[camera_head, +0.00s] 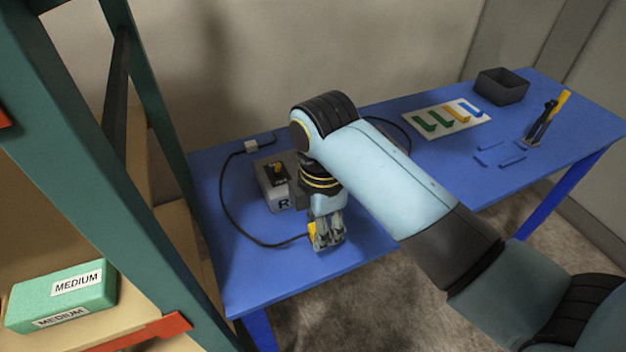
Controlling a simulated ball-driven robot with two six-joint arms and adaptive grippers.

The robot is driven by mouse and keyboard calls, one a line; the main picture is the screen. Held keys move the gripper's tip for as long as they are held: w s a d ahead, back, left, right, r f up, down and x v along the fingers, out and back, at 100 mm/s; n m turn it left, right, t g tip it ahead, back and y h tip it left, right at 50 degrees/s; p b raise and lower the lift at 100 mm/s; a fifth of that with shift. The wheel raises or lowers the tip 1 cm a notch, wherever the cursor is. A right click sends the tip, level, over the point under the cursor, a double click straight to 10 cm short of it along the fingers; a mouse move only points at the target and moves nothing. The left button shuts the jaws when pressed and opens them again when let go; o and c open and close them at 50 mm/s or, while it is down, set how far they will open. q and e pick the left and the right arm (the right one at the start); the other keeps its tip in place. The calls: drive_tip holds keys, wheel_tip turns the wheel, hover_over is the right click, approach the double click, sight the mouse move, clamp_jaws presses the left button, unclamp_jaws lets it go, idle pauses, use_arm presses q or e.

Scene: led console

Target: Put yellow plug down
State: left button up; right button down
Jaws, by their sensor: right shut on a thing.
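The yellow plug (312,236) is at the end of a black cable on the blue table (250,279), near its front edge. My right gripper (328,243) points down and is shut on the plug, covering much of it. Whether the plug touches the table I cannot tell. The grey console box (271,191), with a letter R on its front and a yellow-and-black part on top, stands just behind and left of the gripper. My right arm hides its right side. My left gripper is not in view.
At the back right are a white board (420,116) with coloured shapes, a dark bin (501,86) and blue strips (512,161). A shelf with a green MEDIUM box (35,299) stands left.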

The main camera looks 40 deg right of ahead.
sight(311, 240)
drive_tip(key=shift+w+a+f, duration=0.5)
drive_tip(key=shift+w+f, duration=0.1)
drive_tip(key=shift+w, duration=0.1)
wheel_tip(311, 240, down, 3)
drive_tip(key=shift+f+p, duration=0.1)
drive_tip(key=shift+p, duration=0.25)
drive_tip(key=shift+f, duration=0.45)
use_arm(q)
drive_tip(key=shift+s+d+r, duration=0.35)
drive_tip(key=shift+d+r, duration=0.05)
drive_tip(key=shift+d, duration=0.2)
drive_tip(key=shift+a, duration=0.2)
use_arm(e)
drive_tip(key=shift+f, duration=0.1)
drive_tip(key=c, duration=1)
unclamp_jaws()
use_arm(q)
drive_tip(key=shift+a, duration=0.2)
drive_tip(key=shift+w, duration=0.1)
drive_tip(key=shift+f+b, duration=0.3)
use_arm(e)
wheel_tip(311, 240, up, 12)
drive_tip(key=shift+r, duration=0.15)
